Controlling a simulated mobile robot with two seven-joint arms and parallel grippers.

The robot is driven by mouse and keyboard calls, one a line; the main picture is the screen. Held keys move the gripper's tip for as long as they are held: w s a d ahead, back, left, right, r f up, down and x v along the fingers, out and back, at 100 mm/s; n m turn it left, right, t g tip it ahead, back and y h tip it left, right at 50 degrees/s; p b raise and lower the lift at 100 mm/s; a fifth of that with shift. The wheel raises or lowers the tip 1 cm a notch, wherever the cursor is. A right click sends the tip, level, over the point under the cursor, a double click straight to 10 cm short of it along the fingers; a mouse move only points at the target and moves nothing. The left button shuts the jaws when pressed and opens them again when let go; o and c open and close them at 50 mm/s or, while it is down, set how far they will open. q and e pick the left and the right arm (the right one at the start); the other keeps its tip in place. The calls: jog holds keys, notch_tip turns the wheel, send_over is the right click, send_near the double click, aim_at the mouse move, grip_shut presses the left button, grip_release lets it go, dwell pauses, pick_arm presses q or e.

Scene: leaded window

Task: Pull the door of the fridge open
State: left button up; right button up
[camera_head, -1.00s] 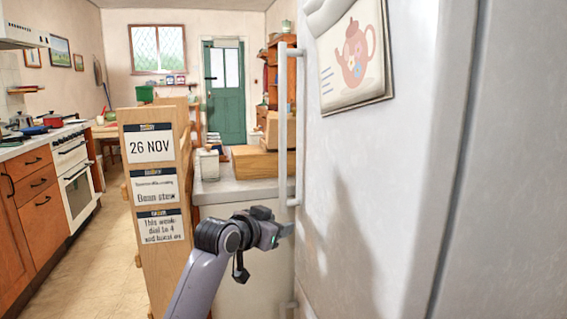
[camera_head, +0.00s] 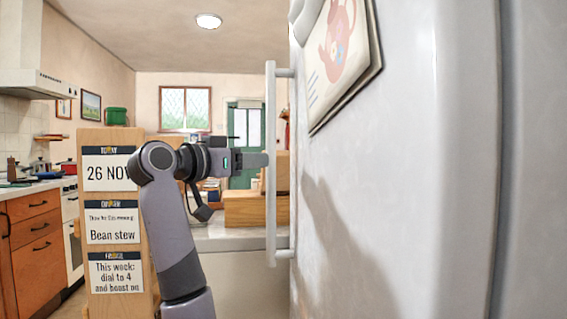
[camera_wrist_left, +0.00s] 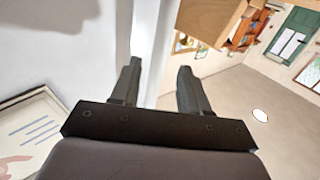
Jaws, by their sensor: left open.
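The white fridge door (camera_head: 400,170) fills the right of the head view and looks shut. Its long upright white handle (camera_head: 270,100) runs along the door's left edge, with a bracket at each end. My left gripper (camera_head: 263,160) is at about mid-height of the handle, its fingertips reaching it from the left. In the left wrist view, my left gripper (camera_wrist_left: 158,80) is open, and the pale handle bar (camera_wrist_left: 155,45) runs between its two dark fingers, apparently not clamped. My right gripper is in neither view.
A wooden board with notes (camera_head: 112,225) stands left of my left arm. Behind the handle is a worktop with wooden boxes (camera_head: 245,208). Orange-brown cabinets (camera_head: 35,235) line the left wall. A picture sheet (camera_head: 340,60) hangs on the door.

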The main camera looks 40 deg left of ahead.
pick_arm(q)
jog(key=w, duration=0.6)
jog(key=shift+w, duration=0.35)
grip_shut()
